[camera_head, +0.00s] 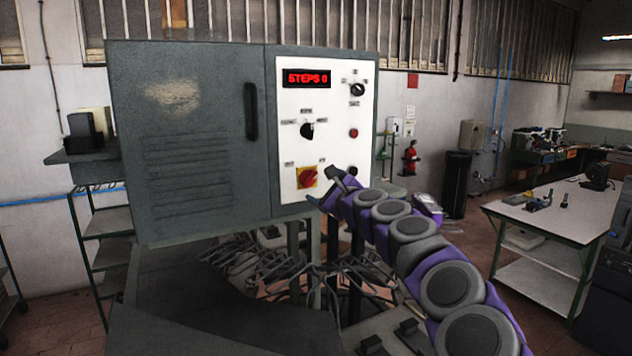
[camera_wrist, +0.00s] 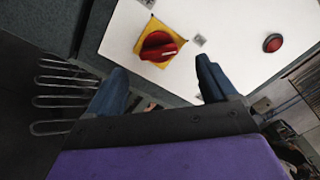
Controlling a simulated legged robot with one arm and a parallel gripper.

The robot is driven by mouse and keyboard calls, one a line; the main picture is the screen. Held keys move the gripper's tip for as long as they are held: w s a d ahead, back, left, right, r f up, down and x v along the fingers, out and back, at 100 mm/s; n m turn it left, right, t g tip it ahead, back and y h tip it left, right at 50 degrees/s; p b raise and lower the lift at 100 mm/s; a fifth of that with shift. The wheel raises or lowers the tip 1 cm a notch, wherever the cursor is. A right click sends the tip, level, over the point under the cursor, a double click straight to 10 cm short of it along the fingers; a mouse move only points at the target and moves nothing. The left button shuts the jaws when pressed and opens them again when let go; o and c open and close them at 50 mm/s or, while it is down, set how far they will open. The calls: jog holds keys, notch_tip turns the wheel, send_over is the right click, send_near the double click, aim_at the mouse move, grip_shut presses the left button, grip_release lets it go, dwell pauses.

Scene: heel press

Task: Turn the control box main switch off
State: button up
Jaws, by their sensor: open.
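The grey control box (camera_head: 190,120) stands in front of me, with a white panel (camera_head: 290,140) on its right part. The main switch (camera_head: 307,177) is a red knob on a yellow square plate, low on the panel. In the wrist view the red switch (camera_wrist: 158,46) sits ahead of my gripper, a little left of the middle between the fingers. My gripper (camera_head: 328,187) is just right of the switch in the head view. In the wrist view its two fingers (camera_wrist: 160,85) are spread apart and empty, and the switch is beyond their tips, not between them.
The panel also has a red "STEPS 0" display (camera_head: 306,78), a black selector knob (camera_head: 307,130), an upper knob (camera_head: 357,90) and a red button (camera_head: 353,132). Wire racks (camera_head: 290,275) stand below the box. A workbench (camera_head: 550,210) is at the right.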

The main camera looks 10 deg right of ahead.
aim_at(312, 181)
jog(key=w+a, duration=0.2)
jog(key=w, duration=0.1)
jog(key=shift+f, duration=0.1)
jog(key=shift+w+d+p, duration=0.15)
jog(key=shift+w+p, duration=0.25)
jog(key=shift+w, duration=0.45)
jog(key=shift+a, duration=0.2)
jog(key=c, duration=1.1)
